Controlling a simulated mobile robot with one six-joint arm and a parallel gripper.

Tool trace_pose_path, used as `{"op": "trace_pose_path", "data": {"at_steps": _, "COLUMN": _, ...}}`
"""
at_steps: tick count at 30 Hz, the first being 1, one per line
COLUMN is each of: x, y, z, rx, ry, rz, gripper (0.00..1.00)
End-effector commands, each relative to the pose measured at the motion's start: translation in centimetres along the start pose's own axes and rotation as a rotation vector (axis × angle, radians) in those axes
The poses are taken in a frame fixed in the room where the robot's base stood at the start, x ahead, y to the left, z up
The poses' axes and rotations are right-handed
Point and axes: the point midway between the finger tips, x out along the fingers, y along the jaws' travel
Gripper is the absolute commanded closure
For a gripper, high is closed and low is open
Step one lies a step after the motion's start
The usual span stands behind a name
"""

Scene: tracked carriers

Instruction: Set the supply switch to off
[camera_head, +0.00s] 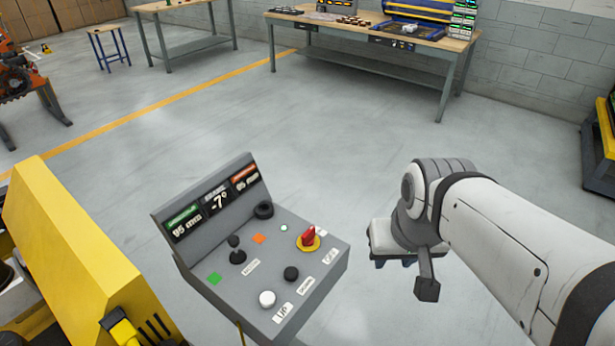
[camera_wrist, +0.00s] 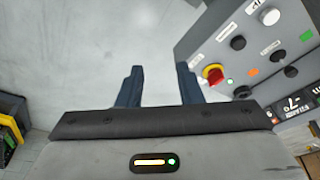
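A grey control console (camera_head: 318,258) with a sloped top and an upright display stands in the lower middle of the head view. A red rotary switch on a yellow base (camera_head: 308,239) sits near its right edge; I cannot read its label. It also shows in the wrist view (camera_wrist: 213,74). My gripper (camera_wrist: 158,85) is open, its two dark fingers apart with only floor between them. The right finger is close to the console's edge in the wrist view. In the head view my gripper is to the right of the console, partly hidden by my arm.
The console also carries a black joystick (camera_head: 237,252), a white knob (camera_head: 267,299), a black knob (camera_head: 291,273) and coloured buttons. A yellow machine (camera_head: 75,250) stands close on its left. A workbench (camera_head: 370,30) is at the back. The floor between is clear.

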Motion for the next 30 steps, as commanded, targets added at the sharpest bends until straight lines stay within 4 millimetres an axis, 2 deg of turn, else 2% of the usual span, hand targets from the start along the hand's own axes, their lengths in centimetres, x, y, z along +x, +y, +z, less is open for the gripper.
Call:
{"op": "trace_pose_path", "data": {"at_steps": 5, "x": 0.0, "y": 0.0, "z": -0.1, "rx": 0.001, "ry": -0.001, "rz": 0.0, "gripper": 0.67}}
{"op": "trace_pose_path", "data": {"at_steps": 8, "x": -0.1, "y": -0.3, "z": -0.8, "rx": 0.017, "ry": -0.011, "rz": -0.003, "gripper": 0.67}}
{"op": "trace_pose_path", "data": {"at_steps": 11, "x": -0.1, "y": -0.6, "z": -2.6, "rx": 0.061, "ry": -0.033, "rz": -0.008, "gripper": 0.67}}
{"op": "trace_pose_path", "data": {"at_steps": 14, "x": 0.4, "y": -1.8, "z": -5.3, "rx": 0.137, "ry": -0.069, "rz": -0.011, "gripper": 0.67}}
{"op": "trace_pose_path", "data": {"at_steps": 21, "x": 4.0, "y": -6.5, "z": -12.0, "rx": 0.361, "ry": -0.161, "rz": 0.008, "gripper": 0.67}}
{"op": "trace_pose_path", "data": {"at_steps": 25, "x": 6.9, "y": -9.4, "z": -14.4, "rx": 0.474, "ry": -0.202, "rz": 0.032, "gripper": 0.67}}
{"op": "trace_pose_path", "data": {"at_steps": 30, "x": 10.4, "y": -12.4, "z": -16.0, "rx": 0.587, "ry": -0.239, "rz": 0.065, "gripper": 0.67}}
